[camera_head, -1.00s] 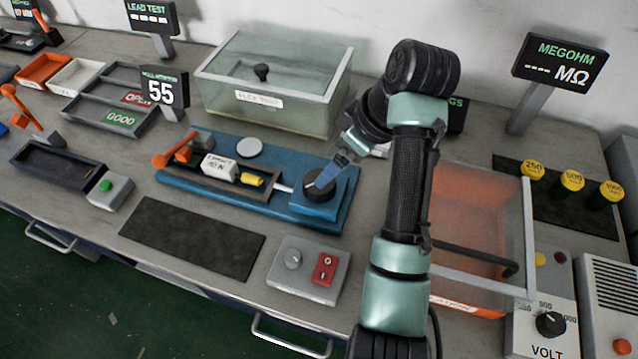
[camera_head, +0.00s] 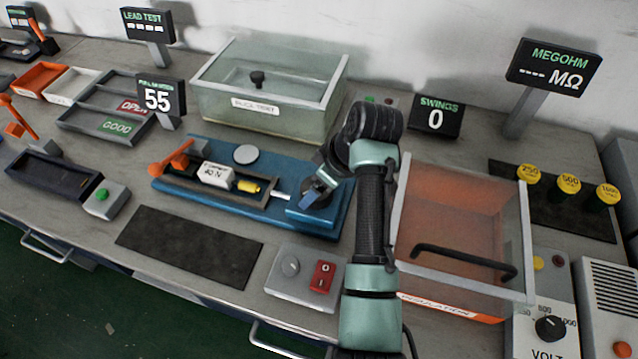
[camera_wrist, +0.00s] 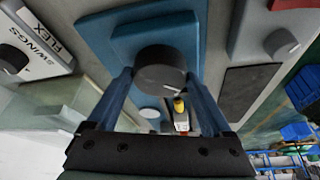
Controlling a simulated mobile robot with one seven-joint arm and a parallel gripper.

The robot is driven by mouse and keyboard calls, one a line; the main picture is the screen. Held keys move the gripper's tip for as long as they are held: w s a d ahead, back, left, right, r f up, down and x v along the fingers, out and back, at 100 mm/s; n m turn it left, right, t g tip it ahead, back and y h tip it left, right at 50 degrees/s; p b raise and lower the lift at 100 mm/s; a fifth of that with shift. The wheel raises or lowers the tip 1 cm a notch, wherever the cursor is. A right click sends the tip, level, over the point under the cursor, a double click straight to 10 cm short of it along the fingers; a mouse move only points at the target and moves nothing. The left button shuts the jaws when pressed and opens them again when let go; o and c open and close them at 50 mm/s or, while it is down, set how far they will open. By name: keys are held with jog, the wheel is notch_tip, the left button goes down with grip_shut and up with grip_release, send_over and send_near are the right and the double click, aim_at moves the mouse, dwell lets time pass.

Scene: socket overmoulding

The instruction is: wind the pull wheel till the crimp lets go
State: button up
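The pull wheel, a round dark knob (camera_wrist: 160,68) with a white mark on its face, sits on the right end of the blue pull rig (camera_head: 218,207). My gripper (camera_wrist: 160,80) has one blue finger along each side of the wheel, and both appear to touch it. In the head view my gripper (camera_head: 312,196) mostly hides the wheel. On the rig, a yellow crimp piece (camera_head: 250,186) lies beside a white labelled block (camera_head: 215,175), with a pale rod running towards the wheel. An orange lever (camera_head: 172,160) is at the rig's left end. The pull display (camera_head: 157,98) reads 55.
A glass flex box (camera_head: 270,100) stands behind the rig. An orange insulation box (camera_head: 462,215) with a clear lid and black handle is right of my arm. A switch box (camera_head: 305,280) and dark mat (camera_head: 188,246) lie in front. The swings display (camera_head: 436,118) reads 0.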

jog(key=c, duration=0.8)
jog(key=shift+r, duration=0.1)
jog(key=shift+p, duration=0.45)
jog(key=m+p, duration=0.1)
jog(key=m+h+p, duration=0.1)
jog(key=p, duration=0.1)
jog(key=shift+s+a+r+m+t, duration=0.1)
jog(key=shift+r+m+t, duration=0.05)
jog(key=shift+m+t, duration=0.2)
jog(key=shift+m+t+h+p, duration=0.25)
jog(key=shift+m+h+p, duration=0.15)
jog(key=shift+m+p, duration=1)
jog(key=shift+f+m, duration=0.2)
jog(key=shift+m, duration=0.05)
jog(key=o, duration=1.2)
jog(key=shift+c, duration=0.2)
jog(key=shift+r, duration=0.15)
